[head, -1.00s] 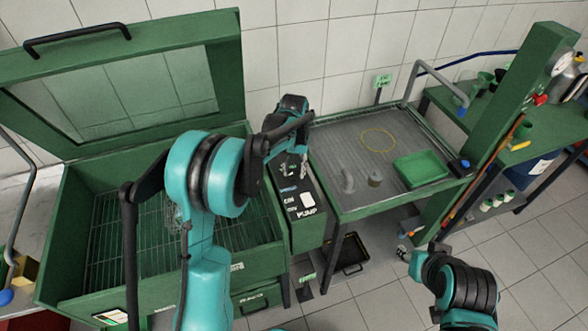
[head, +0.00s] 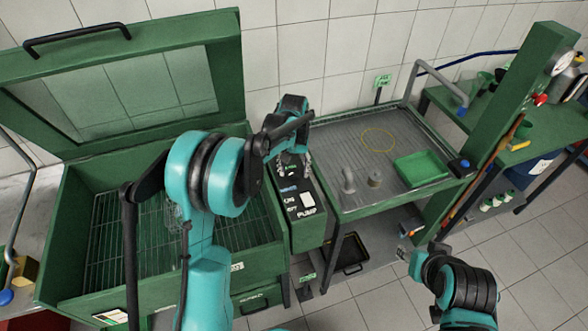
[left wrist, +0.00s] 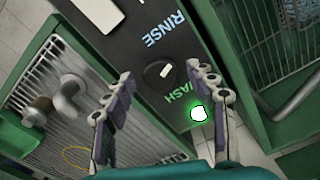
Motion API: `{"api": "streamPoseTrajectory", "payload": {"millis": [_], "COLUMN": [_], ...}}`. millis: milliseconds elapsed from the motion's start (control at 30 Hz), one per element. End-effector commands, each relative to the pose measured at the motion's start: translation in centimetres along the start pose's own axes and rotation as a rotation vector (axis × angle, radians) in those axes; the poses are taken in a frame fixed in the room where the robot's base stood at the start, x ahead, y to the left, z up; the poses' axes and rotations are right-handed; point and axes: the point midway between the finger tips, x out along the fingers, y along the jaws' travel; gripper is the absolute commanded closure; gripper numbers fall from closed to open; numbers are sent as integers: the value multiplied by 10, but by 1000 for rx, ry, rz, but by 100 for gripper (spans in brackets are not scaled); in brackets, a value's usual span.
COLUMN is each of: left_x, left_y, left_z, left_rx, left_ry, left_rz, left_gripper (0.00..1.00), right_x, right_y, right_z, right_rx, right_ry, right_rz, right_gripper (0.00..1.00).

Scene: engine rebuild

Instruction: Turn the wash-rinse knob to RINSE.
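The wash-rinse knob (left wrist: 160,74) is a dark round knob with a white mark, on a black panel (left wrist: 119,62) between the blue RINSE label (left wrist: 166,29) and the green WASH label (left wrist: 181,94). Which label the mark points to is hard to tell. My left gripper (left wrist: 162,108) is open, its two fingers apart on either side of the knob in the picture, with nothing seen between them. My right gripper (head: 404,254) is low at the right, too small to read.
A green light (left wrist: 198,113) glows beside WASH. The open-lidded green washer (head: 250,262) stands left of the panel. A draining table (head: 400,140) with a green tray (head: 420,168) and grey metal parts stands right. A white switch (head: 308,200) sits by PUMP.

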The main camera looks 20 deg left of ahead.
Motion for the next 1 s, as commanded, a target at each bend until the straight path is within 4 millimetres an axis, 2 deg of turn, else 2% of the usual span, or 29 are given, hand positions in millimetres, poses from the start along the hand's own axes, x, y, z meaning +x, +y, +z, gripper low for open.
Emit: {"api": "streamPoseTrajectory", "payload": {"millis": [167,267,700,833,1000], "left_x": [-2,-10,-98,-113,-120], "left_y": [0,0,0,0,0], "left_z": [0,0,0,0,0], "left_rx": [0,0,0,0,0], "left_ry": [0,0,0,0,0], "left_rz": [0,0,0,0,0], "left_gripper": [44,44,44,44,44], "right_x": [0,0,0,0,0], "right_y": [0,0,0,0,0], "right_z": [0,0,0,0,0], "right_rx": [0,0,0,0,0], "right_ry": [0,0,0,0,0], "right_rz": [0,0,0,0,0], "right_gripper": [59,59,59,59,59]}}
